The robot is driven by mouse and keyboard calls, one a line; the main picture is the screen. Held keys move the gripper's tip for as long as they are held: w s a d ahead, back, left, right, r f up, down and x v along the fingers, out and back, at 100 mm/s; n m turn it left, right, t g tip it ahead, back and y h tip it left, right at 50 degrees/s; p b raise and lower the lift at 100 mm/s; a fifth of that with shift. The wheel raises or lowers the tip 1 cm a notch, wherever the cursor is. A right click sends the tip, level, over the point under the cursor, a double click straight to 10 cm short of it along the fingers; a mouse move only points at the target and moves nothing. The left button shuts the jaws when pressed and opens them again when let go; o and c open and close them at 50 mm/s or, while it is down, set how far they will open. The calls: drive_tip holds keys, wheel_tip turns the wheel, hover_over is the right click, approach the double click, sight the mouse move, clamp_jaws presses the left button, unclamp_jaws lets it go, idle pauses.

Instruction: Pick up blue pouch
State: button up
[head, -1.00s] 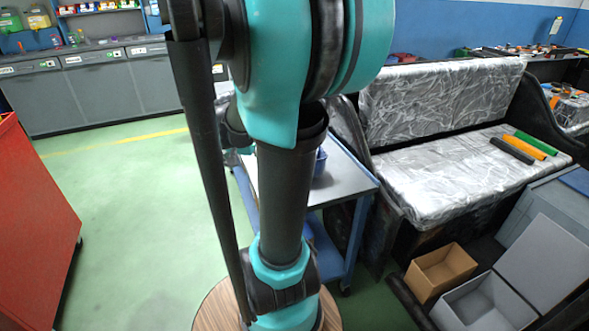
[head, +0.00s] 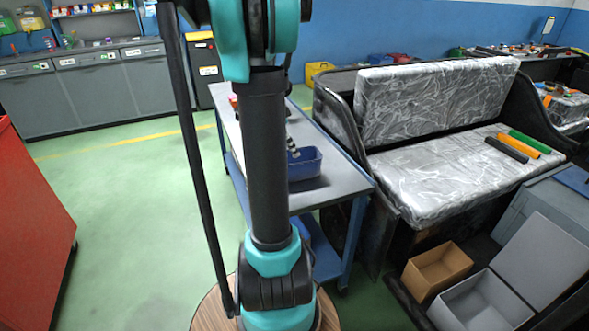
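I cannot make out a blue pouch for certain in the head view. A blue open bin (head: 305,163) sits on the grey top of a blue trolley (head: 330,187), partly hidden behind my arm. Small dark and light items stand beside the bin, and a small red item lies near the trolley's far end. My arm rises through the middle of the view and covers part of the trolley top. My gripper is outside the frame.
A bench with a silver wrapped seat (head: 430,180) stands right of the trolley, with black, orange and green rolls (head: 525,144) on it. A cardboard box (head: 436,270) and an open grey box (head: 480,303) lie in front. A red cabinet (head: 35,235) is at left. Green floor between is clear.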

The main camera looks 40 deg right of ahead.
sight(308, 165)
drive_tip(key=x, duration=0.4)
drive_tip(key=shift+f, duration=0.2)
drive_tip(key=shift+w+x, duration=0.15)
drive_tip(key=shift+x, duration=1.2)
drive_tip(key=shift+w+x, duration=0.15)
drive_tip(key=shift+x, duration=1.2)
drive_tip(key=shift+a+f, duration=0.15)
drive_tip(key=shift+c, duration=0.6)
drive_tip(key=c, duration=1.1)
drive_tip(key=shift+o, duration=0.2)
